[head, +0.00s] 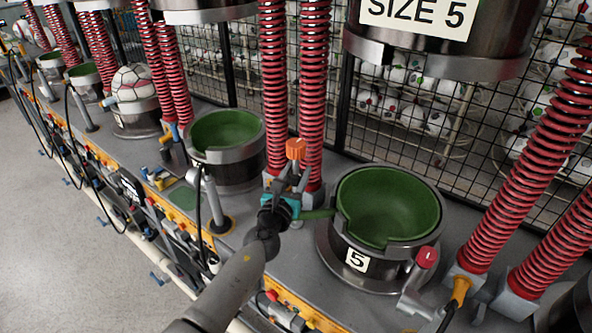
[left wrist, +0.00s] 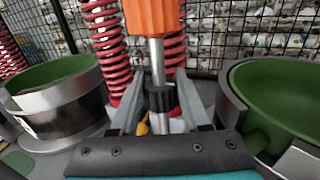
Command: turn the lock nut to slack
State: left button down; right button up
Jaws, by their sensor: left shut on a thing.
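The lock nut appears to be the dark collar (left wrist: 160,97) around a bright metal rod, below an orange knob (left wrist: 153,16) in the left wrist view. The knob (head: 295,149) also shows in the head view, left of the size 5 press cup. My left gripper (left wrist: 160,108) is shut on the dark collar, one finger on each side. In the head view my left gripper (head: 288,184) reaches up to the rod from below and hides the nut there. The nut's threads and lower side are hidden. My right gripper is not in view.
A green-lined cup (head: 391,207) marked 5 stands close to the right of my left gripper. Another green cup (head: 228,151) stands to its left. Red springs (head: 273,85) rise close behind. A grey upright lever (head: 214,205) stands to the left on the bench.

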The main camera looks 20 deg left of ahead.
pick_arm(q)
jog(key=shift+n+y, duration=0.8)
jog(key=shift+y, duration=0.5)
jog(key=shift+c, duration=1.9)
grip_release()
jog(key=shift+s, duration=0.1)
jog(key=s+d, duration=0.1)
jog(key=s, duration=1.4)
jog(key=shift+d+p, duration=0.35)
jog(key=shift+p, duration=0.05)
